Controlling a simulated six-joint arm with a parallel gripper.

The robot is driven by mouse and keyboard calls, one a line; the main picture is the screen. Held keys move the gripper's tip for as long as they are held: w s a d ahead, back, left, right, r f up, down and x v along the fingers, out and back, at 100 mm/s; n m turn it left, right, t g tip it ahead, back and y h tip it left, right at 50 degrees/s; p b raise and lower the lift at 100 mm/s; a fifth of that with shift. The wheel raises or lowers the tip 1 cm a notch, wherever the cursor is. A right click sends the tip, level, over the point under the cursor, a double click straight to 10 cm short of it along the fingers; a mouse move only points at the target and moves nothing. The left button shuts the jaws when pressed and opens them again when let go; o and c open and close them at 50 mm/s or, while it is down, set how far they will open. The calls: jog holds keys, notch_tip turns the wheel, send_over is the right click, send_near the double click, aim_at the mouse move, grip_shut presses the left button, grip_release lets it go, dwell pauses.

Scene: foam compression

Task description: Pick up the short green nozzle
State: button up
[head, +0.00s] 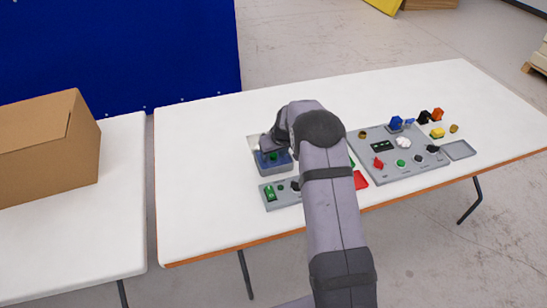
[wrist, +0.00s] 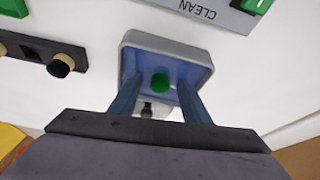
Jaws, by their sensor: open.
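The short green nozzle (wrist: 160,82) shows as a round green top inside a grey tray with a blue inner floor (wrist: 205,57). In the head view the nozzle (head: 273,156) is a small green spot in the tray (head: 273,170). My gripper (wrist: 158,90) is open, with one finger on each side of the nozzle in the wrist view. I cannot tell whether the fingers touch it or how high they are above the tray floor. A small dark part (wrist: 147,108) is in the tray nearer my gripper, partly hidden.
A grey panel (head: 283,196) with a green switch lies in front of the tray. A larger panel (head: 405,172) with knobs and several small coloured parts is to the right. A cardboard box (head: 45,145) stands on the left table. The white table's left side is clear.

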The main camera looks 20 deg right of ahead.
grip_shut()
